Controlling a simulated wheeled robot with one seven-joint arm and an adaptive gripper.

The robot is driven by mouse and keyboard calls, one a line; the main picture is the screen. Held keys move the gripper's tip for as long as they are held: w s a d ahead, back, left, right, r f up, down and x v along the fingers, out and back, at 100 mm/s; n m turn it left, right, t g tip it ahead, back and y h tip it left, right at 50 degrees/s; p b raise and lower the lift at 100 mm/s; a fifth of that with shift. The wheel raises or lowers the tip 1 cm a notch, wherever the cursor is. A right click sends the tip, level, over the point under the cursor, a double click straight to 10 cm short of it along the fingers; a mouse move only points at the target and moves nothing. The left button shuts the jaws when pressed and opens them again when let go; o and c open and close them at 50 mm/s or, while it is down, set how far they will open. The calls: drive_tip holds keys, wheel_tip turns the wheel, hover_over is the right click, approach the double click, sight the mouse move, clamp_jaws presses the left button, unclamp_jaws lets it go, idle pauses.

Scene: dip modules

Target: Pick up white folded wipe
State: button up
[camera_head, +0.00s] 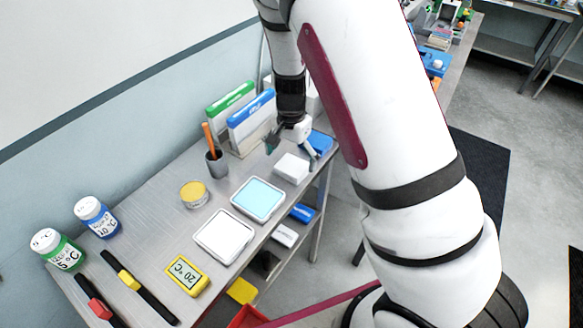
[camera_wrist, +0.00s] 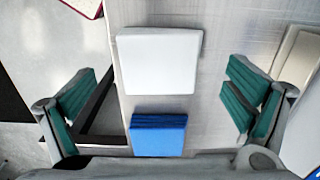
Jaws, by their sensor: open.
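The white folded wipe (camera_head: 292,168) is a white square block lying on the grey metal table, right of the light-blue tray. In the wrist view the white wipe (camera_wrist: 158,62) lies flat between and beyond my fingers. My gripper (camera_head: 293,142) is open and empty above the table, just behind the wipe in the head view. In the wrist view its green-padded fingers (camera_wrist: 158,105) are spread wide on both sides, apart from the wipe. A blue folded wipe (camera_wrist: 158,134) lies nearer the palm; in the head view the blue one (camera_head: 320,143) is partly hidden by a finger.
A light-blue tray (camera_head: 258,198), a white tray (camera_head: 224,235) and a yellow timer (camera_head: 187,275) stand on the table (camera_head: 150,222). Boxes with green (camera_head: 231,97) and blue (camera_head: 251,107) tops and a pen cup (camera_head: 217,163) stand behind. The table edge is near the wipe.

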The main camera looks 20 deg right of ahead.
sight(291, 165)
drive_tip(key=shift+w+f, duration=0.1)
drive_tip(key=shift+f, duration=1.4)
drive_tip(key=c, duration=1)
drive_tip(key=shift+r, duration=0.15)
drive_tip(key=shift+w+r, duration=0.1)
drive_tip(key=shift+r, duration=0.45)
wheel_tip(291, 165, up, 2)
drive_tip(key=shift+r, duration=0.1)
drive_tip(key=s+d, duration=0.3)
drive_tip(key=s+d+r+b, duration=0.1)
drive_tip(key=s+d, duration=0.3)
drive_tip(key=s+d+b, duration=0.1)
drive_tip(key=s+d, duration=0.3)
drive_tip(key=shift+s+d+r, duration=0.2)
drive_tip(key=shift+d, duration=0.05)
drive_tip(key=shift+o, duration=0.2)
